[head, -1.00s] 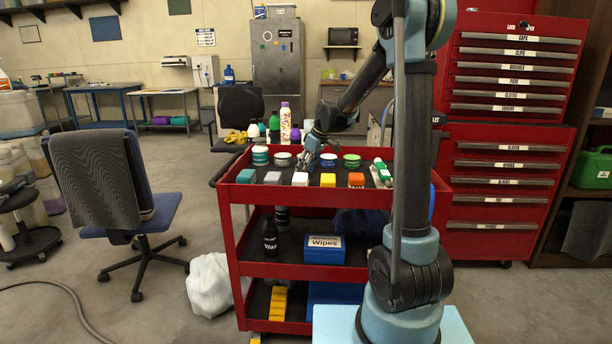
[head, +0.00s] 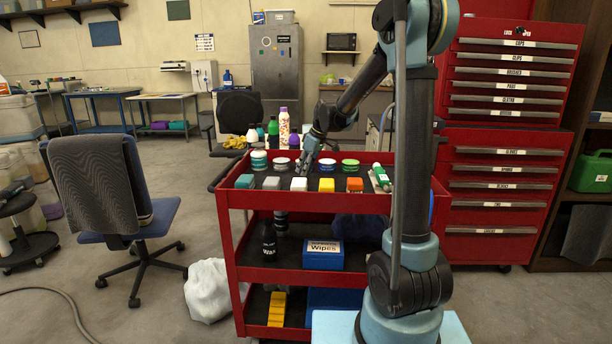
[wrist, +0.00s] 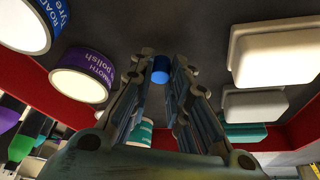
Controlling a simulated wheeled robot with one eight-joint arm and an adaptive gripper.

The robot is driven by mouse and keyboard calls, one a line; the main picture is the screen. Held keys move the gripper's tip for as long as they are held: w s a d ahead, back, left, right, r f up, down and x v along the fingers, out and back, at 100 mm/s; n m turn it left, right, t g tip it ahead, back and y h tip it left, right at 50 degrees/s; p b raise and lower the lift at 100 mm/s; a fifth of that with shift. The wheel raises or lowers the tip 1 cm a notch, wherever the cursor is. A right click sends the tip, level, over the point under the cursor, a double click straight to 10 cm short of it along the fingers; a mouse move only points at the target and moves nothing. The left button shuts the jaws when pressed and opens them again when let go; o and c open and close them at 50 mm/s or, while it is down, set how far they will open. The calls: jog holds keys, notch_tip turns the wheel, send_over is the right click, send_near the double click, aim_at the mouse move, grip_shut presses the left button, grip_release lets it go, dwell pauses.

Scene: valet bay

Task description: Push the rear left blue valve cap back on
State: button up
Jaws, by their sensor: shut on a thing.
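The blue valve cap (wrist: 160,71) is a small blue cylinder between my fingertips in the wrist view. My gripper (wrist: 160,75) is shut on it, with a finger at each side. In the head view my gripper (head: 302,170) points down at the top of the red cart, among the tins and blocks. The cap is too small to make out there. The dark cart top lies close behind the cap in the wrist view; I cannot tell whether the cap touches it. No wheel or valve stem is in view.
Tins (head: 281,164) stand on both sides of my gripper on the red cart (head: 300,202). Several coloured blocks (head: 327,185) line its front edge, and bottles (head: 284,128) stand behind. A red drawer cabinet (head: 500,150) is at right, an office chair (head: 110,190) at left.

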notch_tip(320, 180, up, 8)
jog(key=shift+r, duration=0.1)
dwell(0.9)
